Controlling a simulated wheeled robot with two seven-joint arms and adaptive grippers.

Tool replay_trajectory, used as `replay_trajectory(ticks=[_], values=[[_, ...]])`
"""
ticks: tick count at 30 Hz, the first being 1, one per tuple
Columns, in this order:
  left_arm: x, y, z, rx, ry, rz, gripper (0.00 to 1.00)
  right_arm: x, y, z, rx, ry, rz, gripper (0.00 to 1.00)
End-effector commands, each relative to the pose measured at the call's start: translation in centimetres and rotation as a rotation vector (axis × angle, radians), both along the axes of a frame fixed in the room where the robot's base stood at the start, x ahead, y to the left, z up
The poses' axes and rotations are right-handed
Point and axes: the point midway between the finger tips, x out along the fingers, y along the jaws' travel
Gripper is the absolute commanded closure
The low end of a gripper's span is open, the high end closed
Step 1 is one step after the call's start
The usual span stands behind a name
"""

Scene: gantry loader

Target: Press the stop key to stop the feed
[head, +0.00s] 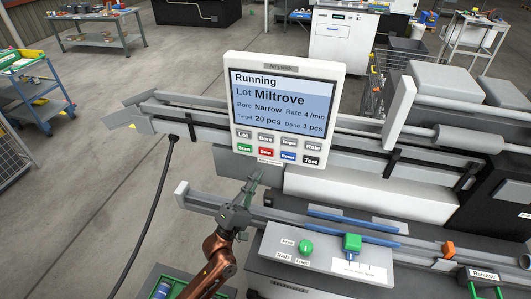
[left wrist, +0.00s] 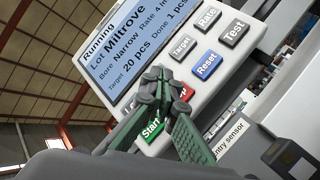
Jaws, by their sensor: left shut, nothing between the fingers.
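The white control panel (head: 338,110) has a lit screen (head: 283,102) reading "Running", lot Miltrove, target 20 pcs, done 1 pcs. The red stop key (head: 266,152) is in the lower key row, between the green start key (head: 244,148) and the blue reset key (head: 288,156). My left gripper (head: 256,178) is shut and empty, just below the panel under the stop key. In the left wrist view its green fingers (left wrist: 165,90) cover most of the stop key (left wrist: 185,92); the start key (left wrist: 152,129) shows beside them. I cannot tell whether the fingertips touch the panel.
Below the panel run a grey rail and blue bars (head: 355,222). A black cable (head: 150,220) hangs at the left. Open floor (head: 80,200) lies left of the machine.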

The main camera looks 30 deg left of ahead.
Motion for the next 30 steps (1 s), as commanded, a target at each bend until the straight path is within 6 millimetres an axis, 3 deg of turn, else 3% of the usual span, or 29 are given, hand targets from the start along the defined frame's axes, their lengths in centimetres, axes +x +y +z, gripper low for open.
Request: replay_trajectory(ticks=[6,13,30], values=[[3.1,0.7,0.0,0.0,-0.002,0.001,1.0,0.2,-0.2,-0.3,-0.003,-0.002,0.002,0.6],[5.2,1.2,0.0,0.0,-0.001,0.0,1.0,0.7,-0.2,-0.4,-0.002,-0.008,0.002,0.6],[5.8,1.4,0.0,0.0,-0.001,0.0,1.0,0.8,0.6,-0.5,0.006,-0.01,0.0,0.6]])
